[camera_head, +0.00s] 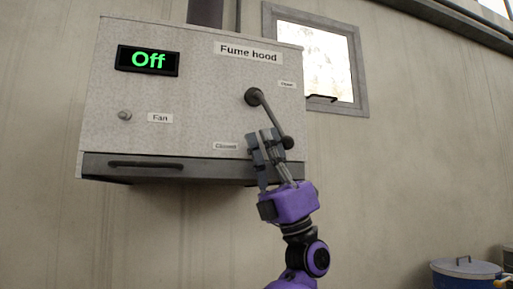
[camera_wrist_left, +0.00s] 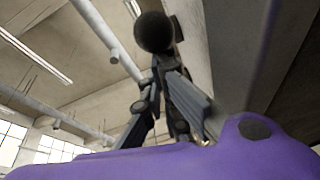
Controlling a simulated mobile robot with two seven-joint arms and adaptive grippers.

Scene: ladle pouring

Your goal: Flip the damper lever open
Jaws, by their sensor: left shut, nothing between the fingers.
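The damper lever (camera_head: 271,120) is a dark rod on the front of the white fume hood (camera_head: 190,80). It runs from a round pivot (camera_head: 253,97) down and to the right to a black ball knob (camera_head: 289,143). My left gripper (camera_head: 264,142) is shut with nothing in it, pointing up just left of and below the knob. Whether it touches the lever cannot be told. In the left wrist view the black knob (camera_wrist_left: 154,32) shows large, just beyond the gripper fingers (camera_wrist_left: 162,82). My right gripper is out of view.
A dark handle bar (camera_head: 145,164) runs along the hood's lower edge. A window (camera_head: 318,60) is at the right. A blue bin (camera_head: 465,272) stands at lower right.

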